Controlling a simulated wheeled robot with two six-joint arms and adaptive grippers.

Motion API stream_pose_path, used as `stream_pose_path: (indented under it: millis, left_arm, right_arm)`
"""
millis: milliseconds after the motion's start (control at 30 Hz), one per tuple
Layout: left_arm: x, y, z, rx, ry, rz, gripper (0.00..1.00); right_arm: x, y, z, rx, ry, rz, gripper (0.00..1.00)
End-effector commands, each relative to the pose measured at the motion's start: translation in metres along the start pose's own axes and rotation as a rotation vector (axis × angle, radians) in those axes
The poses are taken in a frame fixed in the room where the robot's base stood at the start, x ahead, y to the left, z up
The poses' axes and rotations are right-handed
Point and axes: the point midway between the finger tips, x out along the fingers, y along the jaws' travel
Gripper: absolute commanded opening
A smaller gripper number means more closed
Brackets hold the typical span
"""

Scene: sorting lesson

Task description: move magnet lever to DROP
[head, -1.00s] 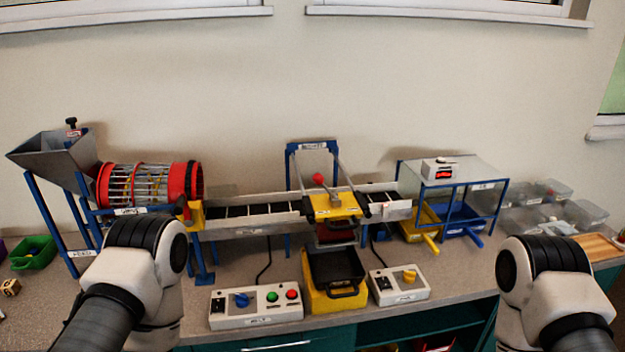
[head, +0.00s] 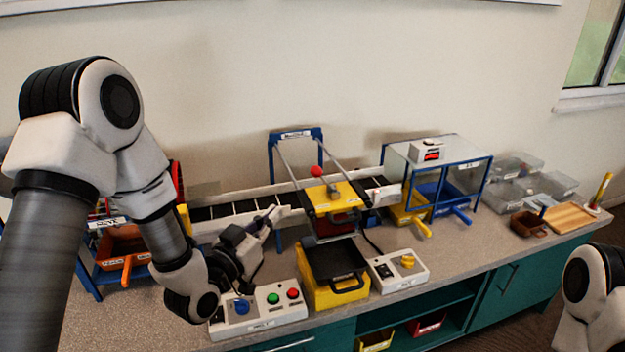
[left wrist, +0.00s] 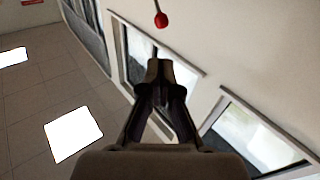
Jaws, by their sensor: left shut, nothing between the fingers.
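The magnet lever, a short stalk with a red ball knob (head: 317,171), stands on the yellow magnet unit (head: 337,197) above the conveyor. The red knob also shows at the top of the left wrist view (left wrist: 161,20), beyond the fingertips and apart from them. My left gripper (head: 272,211) is to the left of the magnet unit, over the conveyor's near side, pointing up and right. Its fingers (left wrist: 160,75) are together with nothing between them. The lever's labels are too small to read. Of my right arm only a part shows at the lower right; its gripper is out of view.
The blue frame (head: 297,140) with two grey bars stands behind the magnet unit. A black tray (head: 336,262) sits on a yellow stand below. Control boxes (head: 262,313) (head: 398,271) lie in front. A glass-topped blue stand (head: 470,155) is at the right.

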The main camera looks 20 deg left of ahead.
Motion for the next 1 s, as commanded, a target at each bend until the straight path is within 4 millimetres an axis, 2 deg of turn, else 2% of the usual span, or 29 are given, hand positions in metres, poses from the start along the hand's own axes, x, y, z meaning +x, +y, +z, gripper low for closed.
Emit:
stream_pose_path:
  millis: [233,367,800,1000]
  left_arm:
    - [0.002,0.0,0.001,0.0,-0.003,0.0,0.0]
    - [0.016,0.0,-0.001,0.003,-0.003,0.0,0.0]
    - [0.108,0.001,-0.002,0.001,-0.002,0.001,0.0]
    - [0.135,0.0,0.001,0.0,-0.005,0.0,0.0]
  right_arm:
    - [-0.001,0.0,0.0,0.0,0.0,0.0,0.94]
    - [-0.007,0.0,0.0,0.0,0.0,0.0,0.94]
    - [-0.039,0.0,0.0,0.0,0.0,0.0,0.94]
    - [-0.048,0.0,0.0,0.0,0.0,0.0,0.94]
